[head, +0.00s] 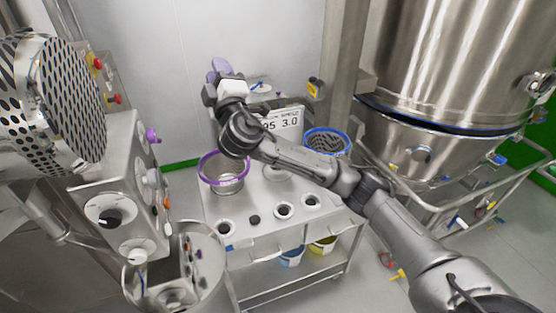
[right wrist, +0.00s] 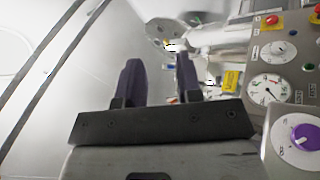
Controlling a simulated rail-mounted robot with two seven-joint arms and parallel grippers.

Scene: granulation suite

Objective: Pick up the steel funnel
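I cannot pick out the steel funnel with certainty. A steel vessel with a purple rim (head: 202,176) stands on the steel trolley top, below my right forearm. A blue-rimmed steel vessel (head: 327,131) stands farther right on the trolley. A shiny round steel piece (head: 277,173) between them is partly hidden by my right arm. My right gripper (head: 219,70) is raised above the back of the trolley, near the wall. In the right wrist view its two dark purple fingers (right wrist: 159,80) stand apart with nothing held between them. My left gripper is not in view.
The steel trolley (head: 240,250) has several round holes along its front. A display sign (head: 284,124) stands at its back. A control box with dials (head: 115,190) is close on the left. A large steel vessel (head: 450,60) fills the right. The control panel shows in the wrist view (right wrist: 290,85).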

